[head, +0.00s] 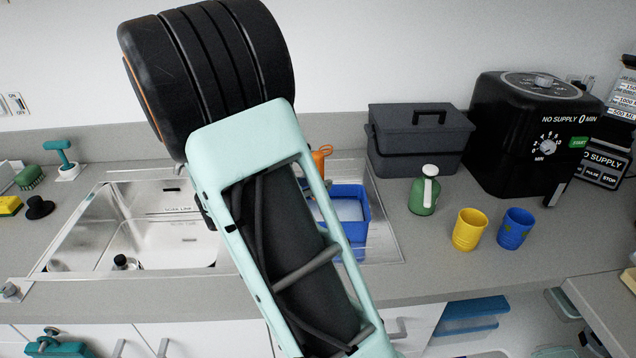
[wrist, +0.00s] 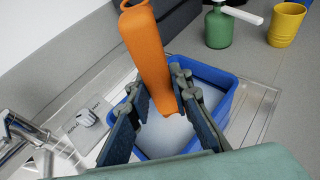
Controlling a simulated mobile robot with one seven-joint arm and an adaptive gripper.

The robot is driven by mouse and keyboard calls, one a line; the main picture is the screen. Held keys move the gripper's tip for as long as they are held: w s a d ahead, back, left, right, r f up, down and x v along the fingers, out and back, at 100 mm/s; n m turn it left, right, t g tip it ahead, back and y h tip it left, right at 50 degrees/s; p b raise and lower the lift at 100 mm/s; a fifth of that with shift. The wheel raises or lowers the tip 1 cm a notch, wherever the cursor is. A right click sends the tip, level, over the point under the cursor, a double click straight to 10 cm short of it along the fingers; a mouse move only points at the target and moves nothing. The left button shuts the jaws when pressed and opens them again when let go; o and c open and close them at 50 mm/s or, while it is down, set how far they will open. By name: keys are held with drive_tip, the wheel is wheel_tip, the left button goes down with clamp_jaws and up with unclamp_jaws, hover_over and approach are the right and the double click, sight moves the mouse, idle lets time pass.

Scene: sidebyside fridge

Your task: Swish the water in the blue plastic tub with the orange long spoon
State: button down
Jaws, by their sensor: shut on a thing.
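The blue plastic tub (head: 363,205) sits in the right part of the steel sink, partly hidden behind my arm. It also shows in the wrist view (wrist: 228,105), with pale water (wrist: 168,136) inside. My gripper (wrist: 160,95) is shut on the orange long spoon (wrist: 148,48), above the tub. The spoon's thick orange end points up and away. In the head view a bit of the spoon (head: 320,158) shows beside my arm, which hides the gripper.
A green bottle (head: 424,193), yellow cup (head: 469,230) and blue cup (head: 515,229) stand right of the sink. A dark grey box (head: 420,140) and black air fryer (head: 530,135) stand behind them. The left sink basin (head: 165,240) has a faucet (wrist: 38,135) near my gripper.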

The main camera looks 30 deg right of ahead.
sight(314, 155)
drive_tip(key=shift+r+p, duration=3)
drive_tip(key=shift+r, duration=0.9)
